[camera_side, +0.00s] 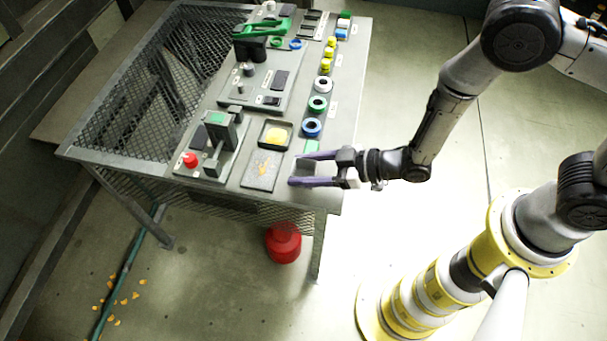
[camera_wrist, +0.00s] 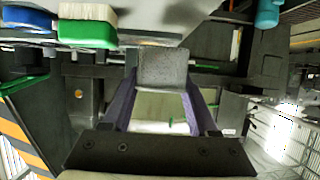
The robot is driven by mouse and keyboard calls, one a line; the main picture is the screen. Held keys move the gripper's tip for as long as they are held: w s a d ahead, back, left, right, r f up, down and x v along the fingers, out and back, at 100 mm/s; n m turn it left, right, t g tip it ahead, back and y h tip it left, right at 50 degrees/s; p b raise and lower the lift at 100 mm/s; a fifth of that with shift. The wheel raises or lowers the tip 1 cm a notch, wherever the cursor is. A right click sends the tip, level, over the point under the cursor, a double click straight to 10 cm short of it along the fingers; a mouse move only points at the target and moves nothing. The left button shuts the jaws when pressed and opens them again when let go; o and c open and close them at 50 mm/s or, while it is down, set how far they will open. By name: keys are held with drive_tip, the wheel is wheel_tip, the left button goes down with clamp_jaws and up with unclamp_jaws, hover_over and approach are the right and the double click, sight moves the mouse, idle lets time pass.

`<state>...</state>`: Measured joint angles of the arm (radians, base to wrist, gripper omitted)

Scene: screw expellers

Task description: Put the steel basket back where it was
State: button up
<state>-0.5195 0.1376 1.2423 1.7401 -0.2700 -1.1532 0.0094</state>
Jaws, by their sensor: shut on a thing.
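My gripper (camera_side: 299,168) is level over the near right corner of the table, with its two purple fingers pointing left. In the wrist view my gripper (camera_wrist: 163,88) has its fingers on both sides of a small grey box-like thing, which I take for the steel basket (camera_wrist: 162,66). The steel basket (camera_side: 306,165) also shows as a dark grey shape between the fingers in the side view. Its inside and underside are hidden, and I cannot tell whether it touches the table.
A flat plate with an orange mark (camera_side: 261,170) and a dark tray with yellow contents (camera_side: 275,135) are left of my gripper. A lever fixture (camera_side: 218,140) and a red button (camera_side: 190,160) are farther left.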

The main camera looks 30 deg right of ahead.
sight(304, 174)
drive_tip(key=shift+w+f, duration=0.1)
drive_tip(key=shift+f, duration=1.55)
drive_tip(key=shift+f, duration=0.1)
drive_tip(key=o, duration=1.4)
